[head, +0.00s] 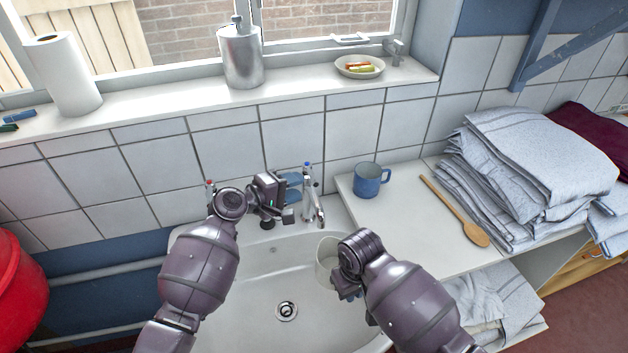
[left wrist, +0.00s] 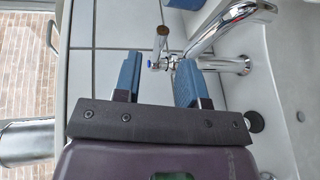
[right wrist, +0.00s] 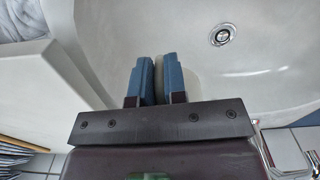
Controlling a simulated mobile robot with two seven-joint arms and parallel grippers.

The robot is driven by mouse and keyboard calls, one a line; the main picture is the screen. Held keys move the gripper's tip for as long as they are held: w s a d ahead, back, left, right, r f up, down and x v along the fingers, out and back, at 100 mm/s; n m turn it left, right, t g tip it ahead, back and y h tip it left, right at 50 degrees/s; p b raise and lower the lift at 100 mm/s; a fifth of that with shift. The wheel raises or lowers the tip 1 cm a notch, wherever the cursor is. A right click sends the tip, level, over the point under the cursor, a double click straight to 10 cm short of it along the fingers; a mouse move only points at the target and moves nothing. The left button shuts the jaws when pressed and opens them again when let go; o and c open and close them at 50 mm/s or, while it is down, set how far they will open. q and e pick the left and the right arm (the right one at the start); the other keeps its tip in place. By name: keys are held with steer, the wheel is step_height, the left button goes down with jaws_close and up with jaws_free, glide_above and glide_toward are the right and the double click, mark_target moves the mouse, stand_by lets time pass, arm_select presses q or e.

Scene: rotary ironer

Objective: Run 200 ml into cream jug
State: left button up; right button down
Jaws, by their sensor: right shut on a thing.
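The cream jug (head: 327,254) is in the sink's upper right part, below and near the chrome tap spout (head: 319,209). My right gripper (head: 343,290) is shut on the jug; its arm hides part of it. In the right wrist view a pale strip of the jug (right wrist: 190,84) shows beside the nearly closed blue fingers (right wrist: 158,80). My left gripper (head: 291,196) is open beside the blue-marked tap (head: 308,168). In the left wrist view the tap's small handle (left wrist: 161,40) shows beyond the gap between the fingers (left wrist: 158,82). I see no water. The jug's inside is not clear.
The white sink (head: 245,310) has an open drain (head: 286,311). A red-marked tap (head: 210,186) stands behind my left arm. A blue mug (head: 368,180), a wooden spoon (head: 455,212) and folded cloths (head: 535,160) lie on the right counter. A tiled wall is close behind the taps.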

mark_target(314, 179)
arm_select(q)
steer(key=shift+x, duration=3.2)
jaws_close()
